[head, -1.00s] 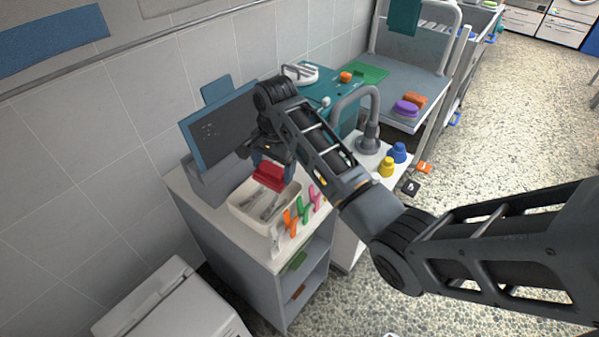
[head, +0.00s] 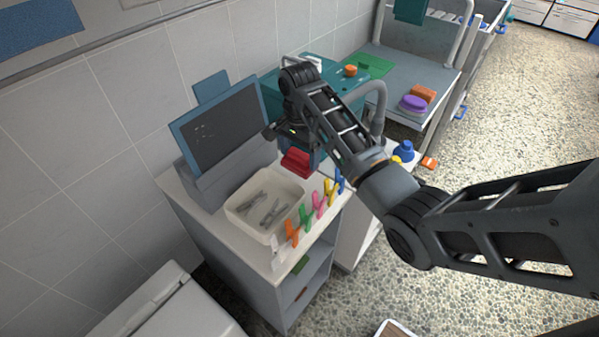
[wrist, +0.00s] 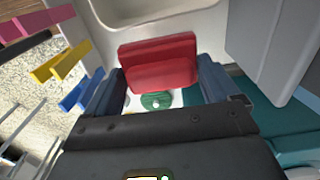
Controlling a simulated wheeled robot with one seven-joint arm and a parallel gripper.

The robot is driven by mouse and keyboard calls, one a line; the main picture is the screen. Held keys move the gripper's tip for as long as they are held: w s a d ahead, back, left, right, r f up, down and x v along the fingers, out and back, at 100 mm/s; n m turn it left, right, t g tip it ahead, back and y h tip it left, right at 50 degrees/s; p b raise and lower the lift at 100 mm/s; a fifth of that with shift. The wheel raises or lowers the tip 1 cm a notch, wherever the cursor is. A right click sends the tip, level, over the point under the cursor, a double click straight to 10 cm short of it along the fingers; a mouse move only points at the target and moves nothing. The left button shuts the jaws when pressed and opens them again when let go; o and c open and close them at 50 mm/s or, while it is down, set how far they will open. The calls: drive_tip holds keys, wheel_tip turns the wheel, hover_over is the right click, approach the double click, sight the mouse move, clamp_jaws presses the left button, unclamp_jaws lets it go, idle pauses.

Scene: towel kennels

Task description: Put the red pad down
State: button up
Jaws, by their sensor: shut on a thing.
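The red pad (head: 296,162) is a small red block with a stepped top, held in my gripper (head: 305,150) above the counter, just behind the far right end of the white tray. In the wrist view the red pad (wrist: 158,62) sits between the two blue-grey fingers of my gripper (wrist: 160,88), which are shut on it. The white counter top shows beyond it. My arm hides part of the gripper in the head view, and I cannot tell the exact gap between pad and counter.
A white tray (head: 233,212) with grey clips stands on the counter (head: 192,196). Coloured clips, including an orange one (head: 292,232), line its right side. A dark tilted screen (head: 222,130) stands behind.

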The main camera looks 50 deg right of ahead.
sight(300, 169)
drive_tip(key=shift+f+p, duration=0.5)
drive_tip(key=shift+f, duration=2.6)
drive_tip(key=o, duration=0.7)
drive_tip(key=shift+f, duration=0.1)
drive_tip(key=shift+f+b, duration=0.3)
drive_tip(key=shift+b, duration=0.45)
drive_tip(key=r, duration=0.8)
drive_tip(key=shift+s+a+r, duration=0.15)
drive_tip(key=shift+a, duration=0.05)
drive_tip(key=shift+a, duration=0.1)
